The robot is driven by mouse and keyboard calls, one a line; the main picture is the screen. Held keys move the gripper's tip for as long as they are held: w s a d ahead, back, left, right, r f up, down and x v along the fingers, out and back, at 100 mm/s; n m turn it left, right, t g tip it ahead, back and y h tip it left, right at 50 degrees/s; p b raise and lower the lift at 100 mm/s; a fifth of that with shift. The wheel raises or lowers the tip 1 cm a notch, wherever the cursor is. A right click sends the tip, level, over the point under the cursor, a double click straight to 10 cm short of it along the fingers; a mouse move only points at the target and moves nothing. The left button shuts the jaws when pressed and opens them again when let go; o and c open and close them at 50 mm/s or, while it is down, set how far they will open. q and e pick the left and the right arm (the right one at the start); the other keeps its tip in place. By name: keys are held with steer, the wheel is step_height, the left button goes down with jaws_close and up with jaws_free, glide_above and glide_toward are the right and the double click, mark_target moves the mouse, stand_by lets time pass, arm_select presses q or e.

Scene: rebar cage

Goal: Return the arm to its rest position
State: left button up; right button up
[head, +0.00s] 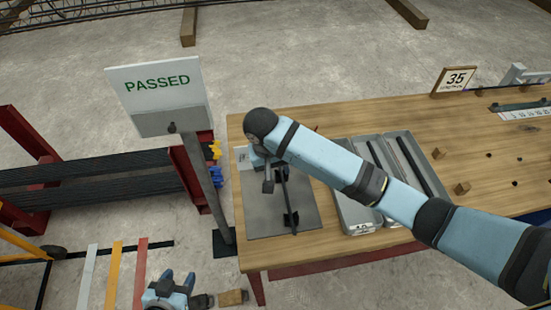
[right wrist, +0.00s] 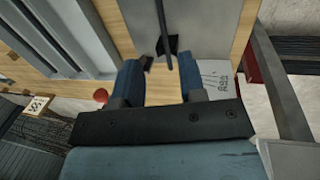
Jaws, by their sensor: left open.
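My right arm (head: 330,165) reaches in from the right over the wooden table, its wrist above the grey plate (head: 258,222). My left gripper (head: 178,282) is open and empty at the bottom, over the floor.
A "PASSED" sign (head: 155,84) on a post stands left of the table (head: 400,118). Grey trays (head: 352,212) lie right of the plate, beneath my right arm. A red rack with dark bars (head: 95,175) is at the left. A "35" sign (head: 455,80) stands at the back right.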

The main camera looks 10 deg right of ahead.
steer(key=shift+s, duration=0.1)
steer(key=s+d+f+n+t+y, duration=0.15)
steer(key=s+y, duration=0.25)
steer(key=s, duration=0.8)
steer(key=s+d+r+t+h, duration=0.1)
steer(key=s+d+r+t, duration=0.1)
steer(key=s+d, duration=1.35)
steer(key=w+a+f+t+y, duration=0.1)
steer(key=w+a+f+t, duration=0.1)
steer(key=f, duration=0.2)
steer(key=w+a+f+n+t, duration=0.1)
steer(key=w+f+t, duration=0.2)
steer(key=f, duration=0.1)
steer(key=w+a+f+t+y+p, duration=0.1)
steer(key=w+a+f+t, duration=0.1)
steer(key=f, duration=0.2)
steer(key=shift+w+a+f+n+t+y, duration=0.2)
steer(key=shift+w+a+n+t+y, duration=0.05)
steer(key=shift+a+y, duration=0.05)
